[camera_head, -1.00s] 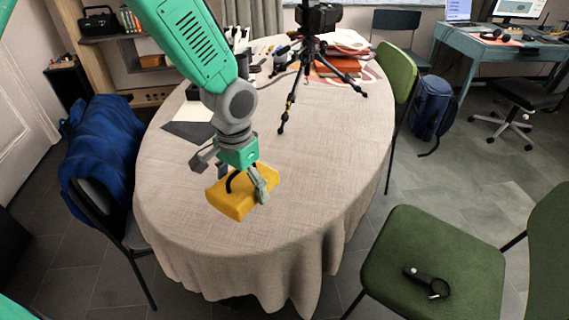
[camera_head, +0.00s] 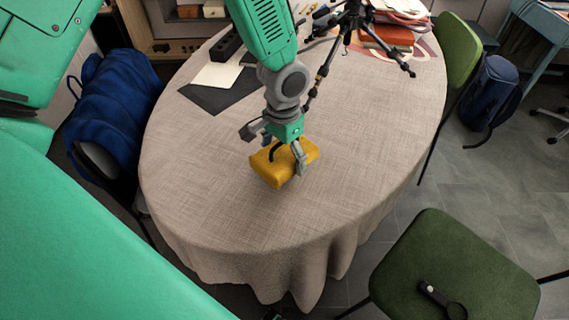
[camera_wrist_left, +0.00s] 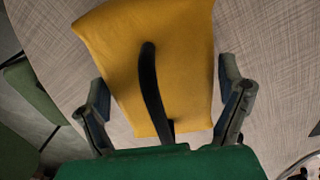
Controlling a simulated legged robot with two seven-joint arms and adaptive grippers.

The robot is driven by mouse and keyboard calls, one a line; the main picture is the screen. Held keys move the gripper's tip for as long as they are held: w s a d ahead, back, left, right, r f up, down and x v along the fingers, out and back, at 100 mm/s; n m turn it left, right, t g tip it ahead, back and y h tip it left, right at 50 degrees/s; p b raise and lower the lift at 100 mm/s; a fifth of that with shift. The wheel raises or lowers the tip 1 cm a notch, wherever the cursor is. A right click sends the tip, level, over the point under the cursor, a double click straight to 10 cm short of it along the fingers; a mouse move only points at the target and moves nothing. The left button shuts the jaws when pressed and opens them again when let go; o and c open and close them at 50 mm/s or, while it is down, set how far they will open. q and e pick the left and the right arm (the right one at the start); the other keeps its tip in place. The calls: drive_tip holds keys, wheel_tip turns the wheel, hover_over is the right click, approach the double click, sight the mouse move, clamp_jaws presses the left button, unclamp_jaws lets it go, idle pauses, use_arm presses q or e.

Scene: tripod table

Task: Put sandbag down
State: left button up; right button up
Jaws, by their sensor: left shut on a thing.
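The yellow sandbag (camera_head: 270,170) with a black strap handle is at the near part of the round table's beige cloth (camera_head: 220,195). My left gripper (camera_head: 280,150) comes down over it from above and is shut on it. In the left wrist view the sandbag (camera_wrist_left: 185,65) fills the middle, with a finger at each side and the black strap (camera_wrist_left: 152,90) running between them. I cannot tell whether its underside touches the cloth. The black tripod (camera_head: 350,22) stands on the table behind the arm. My right gripper is not in view.
Dark and white sheets (camera_head: 222,88) lie on the table left of the arm. Red books (camera_head: 390,36) lie at the back right. A green chair (camera_head: 455,265) with a dark handled object stands at the lower right. A blue jacket (camera_head: 115,115) hangs at the left. Cloth around the sandbag is clear.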

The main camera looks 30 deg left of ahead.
sight(285, 164)
use_arm(q)
wheel_tip(285, 164, down, 3)
drive_tip(key=shift+d+f+b, duration=0.1)
drive_tip(key=shift+f+b, duration=0.05)
drive_tip(key=shift+b, duration=0.15)
drive_tip(key=o, duration=1.5)
wheel_tip(285, 164, up, 12)
drive_tip(key=shift+f+p, duration=0.25)
drive_tip(key=shift+p, duration=0.8)
drive_tip(key=shift+r, duration=0.35)
drive_tip(key=r+p, duration=0.1)
drive_tip(key=p, duration=0.3)
drive_tip(key=shift+w+a+r, duration=0.2)
drive_tip(key=shift+r, duration=0.2)
wheel_tip(285, 164, down, 8)
drive_tip(key=shift+w+f+b, duration=0.1)
drive_tip(key=shift+f+b, duration=0.05)
drive_tip(key=shift+b, duration=0.25)
drive_tip(key=shift+d+f, duration=0.15)
drive_tip(key=shift+f, duration=1.3)
drive_tip(key=shift+d+f, duration=0.1)
drive_tip(key=shift+f, duration=1.35)
